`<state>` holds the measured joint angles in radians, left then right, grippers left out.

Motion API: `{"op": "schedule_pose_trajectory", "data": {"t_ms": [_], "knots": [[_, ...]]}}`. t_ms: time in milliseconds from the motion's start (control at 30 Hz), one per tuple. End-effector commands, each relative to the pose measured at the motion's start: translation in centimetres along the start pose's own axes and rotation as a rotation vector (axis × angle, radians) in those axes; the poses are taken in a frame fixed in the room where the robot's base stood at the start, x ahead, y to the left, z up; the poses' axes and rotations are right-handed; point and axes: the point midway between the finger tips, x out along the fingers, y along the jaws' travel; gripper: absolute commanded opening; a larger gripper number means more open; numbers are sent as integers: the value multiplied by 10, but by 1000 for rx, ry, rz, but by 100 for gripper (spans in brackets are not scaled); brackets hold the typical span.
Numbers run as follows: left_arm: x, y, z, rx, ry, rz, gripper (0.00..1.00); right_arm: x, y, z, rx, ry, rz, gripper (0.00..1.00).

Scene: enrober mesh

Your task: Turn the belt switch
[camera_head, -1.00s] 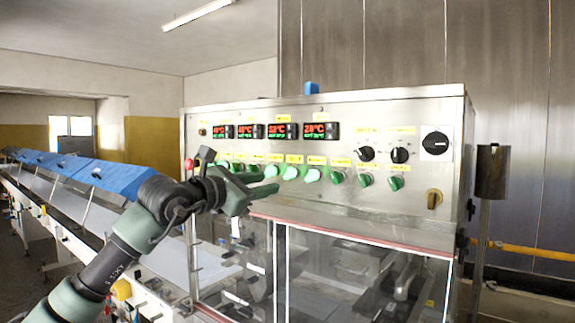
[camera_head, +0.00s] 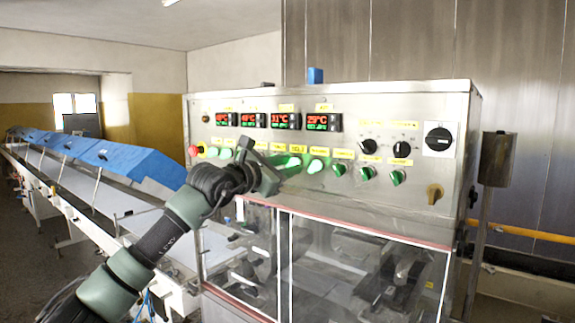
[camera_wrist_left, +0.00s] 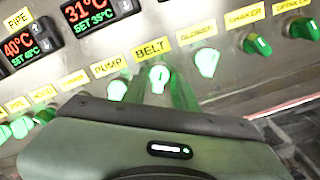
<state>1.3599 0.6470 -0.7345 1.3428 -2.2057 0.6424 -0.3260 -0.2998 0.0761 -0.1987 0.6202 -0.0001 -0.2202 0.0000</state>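The belt switch (camera_wrist_left: 159,77) is a lit pale green knob under the yellow BELT label in the left wrist view. In the head view it (camera_head: 293,162) is partly hidden beside my left gripper (camera_head: 279,170). My left gripper (camera_wrist_left: 160,88) has its fingers at the panel, one on each side of the belt switch, spread apart. Whether either finger touches the knob I cannot tell. My right gripper is not in view.
The pump switch (camera_wrist_left: 117,89) is close on the left and a lit switch (camera_wrist_left: 207,62) close on the right. Temperature displays (camera_head: 284,121) sit above the row. A red button (camera_head: 194,151) is at the panel's left. Clear doors (camera_head: 360,262) lie below.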

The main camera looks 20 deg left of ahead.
Motion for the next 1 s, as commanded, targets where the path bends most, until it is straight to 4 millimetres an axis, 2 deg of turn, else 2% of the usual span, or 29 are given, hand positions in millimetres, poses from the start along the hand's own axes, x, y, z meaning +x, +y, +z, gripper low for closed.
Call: {"op": "schedule_pose_trajectory", "data": {"t_ms": [33,67,100,467,667,1000], "knots": [[0,0,0,0,0,0,10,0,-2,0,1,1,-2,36],[0,0,0,0,0,0,2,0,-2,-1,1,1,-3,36],[0,0,0,-1,0,0,0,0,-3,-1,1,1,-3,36],[0,-1,-2,-41,0,1,0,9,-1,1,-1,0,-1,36],[0,-3,-4,-148,-2,0,0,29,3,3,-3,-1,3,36],[0,-3,-4,-453,-2,0,0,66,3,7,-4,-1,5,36]]}}
